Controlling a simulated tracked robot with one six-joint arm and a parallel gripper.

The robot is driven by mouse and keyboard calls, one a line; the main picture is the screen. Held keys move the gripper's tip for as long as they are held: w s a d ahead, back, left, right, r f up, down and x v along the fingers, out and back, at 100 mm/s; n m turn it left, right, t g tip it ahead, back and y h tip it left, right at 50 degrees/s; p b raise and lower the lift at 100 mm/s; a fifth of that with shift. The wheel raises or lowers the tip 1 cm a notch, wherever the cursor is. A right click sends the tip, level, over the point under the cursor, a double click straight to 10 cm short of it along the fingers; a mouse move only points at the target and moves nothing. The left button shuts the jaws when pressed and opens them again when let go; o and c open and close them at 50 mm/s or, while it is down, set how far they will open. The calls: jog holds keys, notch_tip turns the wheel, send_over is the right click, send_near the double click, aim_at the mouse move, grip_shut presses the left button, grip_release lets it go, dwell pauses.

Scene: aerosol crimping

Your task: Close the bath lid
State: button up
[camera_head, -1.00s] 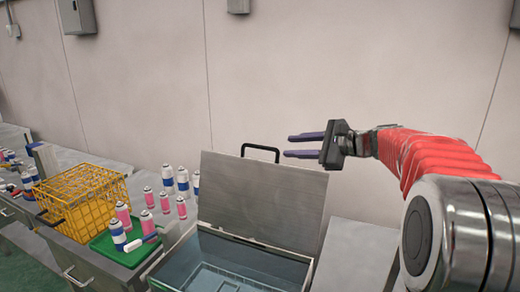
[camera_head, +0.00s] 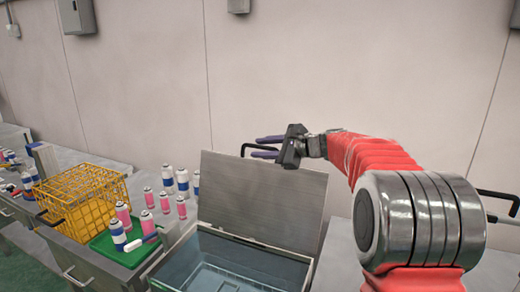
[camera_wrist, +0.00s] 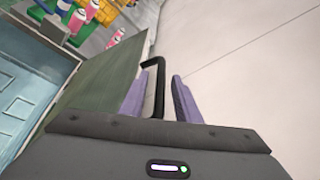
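The bath lid (camera_head: 262,194) is a grey metal panel standing open, tilted up at the back of the water bath (camera_head: 228,266). Its black handle (camera_head: 246,148) sticks up from the top edge. My gripper (camera_head: 268,146) is at the handle, with its purple fingers pointing left. In the wrist view the handle (camera_wrist: 155,85) stands between the two spread fingers (camera_wrist: 158,98), with a gap visible on the right side. The lid (camera_wrist: 100,85) shows at the left of that view.
A yellow wire basket (camera_head: 80,200) stands left of the bath. A green tray (camera_head: 122,246) holds several spray cans, and more cans stand behind it. A plain wall (camera_head: 350,70) rises behind the lid. A black handle (camera_head: 500,204) shows at the far right.

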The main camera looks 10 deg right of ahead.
jog(key=shift+w, duration=0.1)
jog(key=shift+c, duration=0.3)
grip_shut()
jog(key=shift+a, duration=0.2)
jog(key=shift+d, duration=0.1)
